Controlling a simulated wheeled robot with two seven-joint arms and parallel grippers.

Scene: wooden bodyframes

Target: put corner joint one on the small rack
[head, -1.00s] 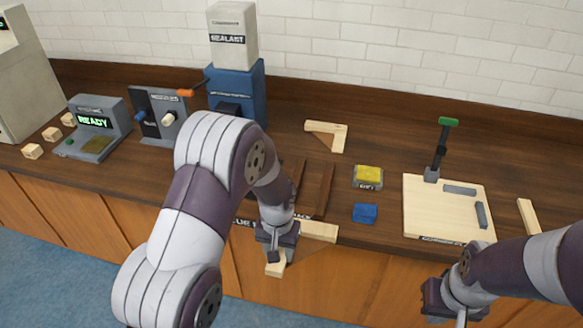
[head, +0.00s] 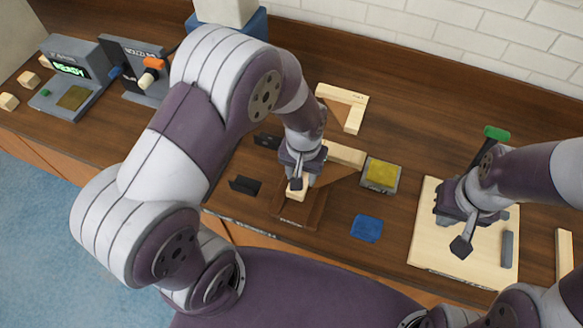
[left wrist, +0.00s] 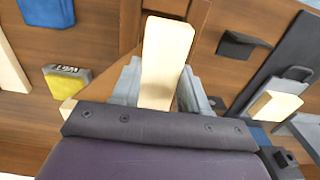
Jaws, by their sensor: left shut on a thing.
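My left gripper (head: 298,178) is shut on a pale wooden corner joint (head: 345,155), an L of two bars with a brown triangular web. The held bar also shows between the jaws in the left wrist view (left wrist: 166,50). The joint is over the small dark-brown rack (head: 317,212) at the counter's front edge; I cannot tell whether it touches the rails. A second corner joint (head: 354,117) lies on the counter behind. My right gripper (head: 462,236) is above the pale board at the right; its jaw opening is unclear.
A yellow-topped grey block (head: 382,174) and a blue cloth (head: 367,228) lie right of the rack. Two black brackets (head: 245,185) are left of it. Machines (head: 72,80) stand at the left.

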